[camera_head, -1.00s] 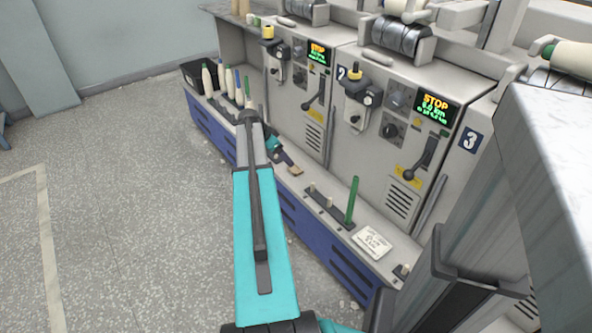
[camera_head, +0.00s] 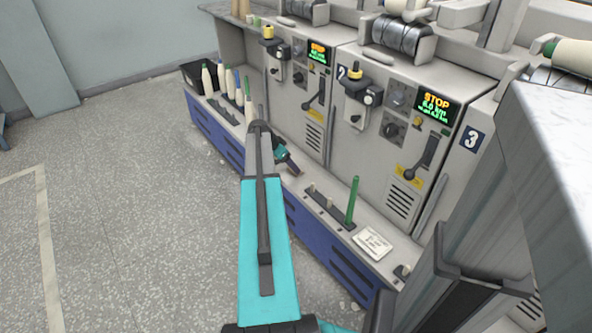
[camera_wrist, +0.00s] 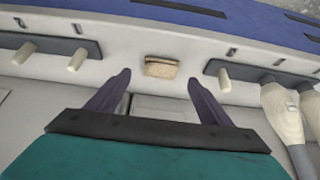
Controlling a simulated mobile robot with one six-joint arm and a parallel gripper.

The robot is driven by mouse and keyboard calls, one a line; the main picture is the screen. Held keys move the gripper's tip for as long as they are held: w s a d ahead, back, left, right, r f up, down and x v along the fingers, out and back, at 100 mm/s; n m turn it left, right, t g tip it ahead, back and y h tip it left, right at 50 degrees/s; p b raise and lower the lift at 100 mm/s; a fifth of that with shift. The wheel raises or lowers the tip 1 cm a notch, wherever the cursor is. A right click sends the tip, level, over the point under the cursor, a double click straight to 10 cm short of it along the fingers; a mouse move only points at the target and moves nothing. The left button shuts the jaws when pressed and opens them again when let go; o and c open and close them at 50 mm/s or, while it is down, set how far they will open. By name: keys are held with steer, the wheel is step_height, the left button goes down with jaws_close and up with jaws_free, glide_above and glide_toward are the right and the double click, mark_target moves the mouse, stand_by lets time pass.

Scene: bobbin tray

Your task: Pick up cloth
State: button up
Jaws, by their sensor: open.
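The cloth (camera_wrist: 161,68) is a small tan, folded-looking piece lying flat on the light grey ledge in the wrist view. My gripper (camera_wrist: 160,77) is open, with its two dark fingers spread left and right. The cloth shows between and just beyond the fingertips, and nothing is held. In the head view my gripper (camera_head: 293,168) is low over the ledge in front of the machine, and it hides the cloth there. Whether the fingers touch the ledge cannot be told.
Peg holders stand on both sides of the cloth, one left (camera_wrist: 60,43) and one right (camera_wrist: 245,74). Pale bobbins (camera_wrist: 284,108) are on the right one. In the head view, a green tube (camera_head: 352,201) and a white card (camera_head: 372,243) are farther right along the ledge.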

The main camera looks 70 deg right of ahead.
steer(key=shift+b+x, duration=0.4)
steer(key=shift+x, duration=1.95)
steer(key=c, duration=1.1)
steer(key=shift+r, duration=0.2)
steer(key=shift+r, duration=0.65)
step_height(320, 180, up, 2)
steer(key=shift+r+p, duration=0.2)
steer(key=shift+p, duration=0.3)
steer(key=s+a, duration=0.1)
steer(key=a, duration=0.4)
steer(key=s+a, duration=0.1)
steer(key=a, duration=0.4)
steer(key=s+a+r+p, duration=0.1)
steer(key=a, duration=0.4)
steer(key=shift+a, duration=0.35)
